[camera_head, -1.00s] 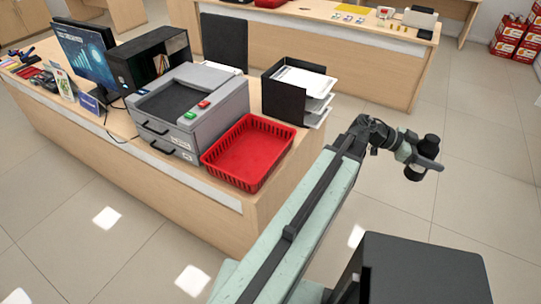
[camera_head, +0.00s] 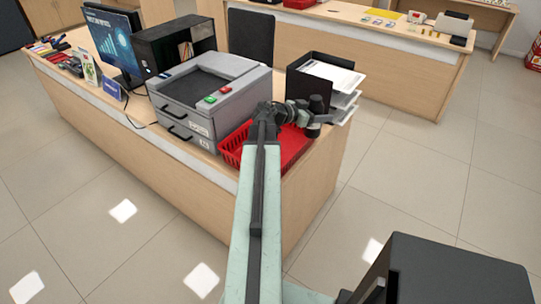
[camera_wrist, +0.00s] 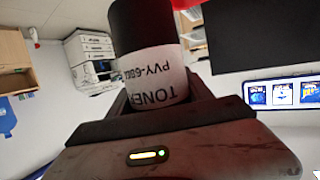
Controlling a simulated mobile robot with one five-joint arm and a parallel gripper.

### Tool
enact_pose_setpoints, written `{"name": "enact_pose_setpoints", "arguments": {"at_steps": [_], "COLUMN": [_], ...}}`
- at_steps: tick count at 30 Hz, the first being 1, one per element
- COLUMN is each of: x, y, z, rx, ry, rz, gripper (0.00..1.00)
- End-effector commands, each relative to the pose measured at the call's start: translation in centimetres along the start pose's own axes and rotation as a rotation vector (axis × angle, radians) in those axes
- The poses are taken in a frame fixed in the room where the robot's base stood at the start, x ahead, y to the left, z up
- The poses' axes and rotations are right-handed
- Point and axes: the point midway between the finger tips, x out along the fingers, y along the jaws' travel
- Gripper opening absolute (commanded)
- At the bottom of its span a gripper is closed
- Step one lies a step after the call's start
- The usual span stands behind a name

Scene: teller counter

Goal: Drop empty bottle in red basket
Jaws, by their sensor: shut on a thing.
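In the wrist view, the bottle (camera_wrist: 152,65) is black with a white label reading TONER, between the jaws (camera_wrist: 145,108). The red basket (camera_head: 292,152) stands on the counter's right end, partly hidden behind my arm. A bit of red shows at the top of the wrist view, too little to identify.
A grey machine (camera_head: 205,100) stands left of the basket. A black paper tray rack (camera_head: 312,72) with white sheets stands just behind my gripper. A monitor (camera_head: 112,42) and black shelf box (camera_head: 172,45) are farther left. Open floor lies right of the counter (camera_head: 325,185).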

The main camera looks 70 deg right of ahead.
Motion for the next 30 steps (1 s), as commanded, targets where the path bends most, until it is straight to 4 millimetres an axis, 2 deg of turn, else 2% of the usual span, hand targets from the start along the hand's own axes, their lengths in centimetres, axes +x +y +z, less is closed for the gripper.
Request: {"name": "enact_pose_setpoints", "arguments": {"at_steps": [1, 3, 6, 9, 13, 20, 30], "x": [-1.9, -4.3, -7.1, -8.8, -9.6, -9.3, -7.9], "y": [-2.6, -5.3, -8.1, -9.7, -10.4, -10.4, -10.3], "z": [1.7, 3.1, 4.5, 5.3, 5.6, 6.3, 10.7], "rx": [-0.016, -0.034, -0.054, -0.066, -0.072, -0.071, -0.071], "ry": [0.001, 0.001, 0.001, 0.002, 0.002, 0.002, 0.002], "rz": [-0.052, -0.112, -0.177, -0.215, -0.233, -0.231, -0.23], "gripper": [0.02, 0.02, 0.02, 0.02, 0.02, 0.02, 0.02]}}
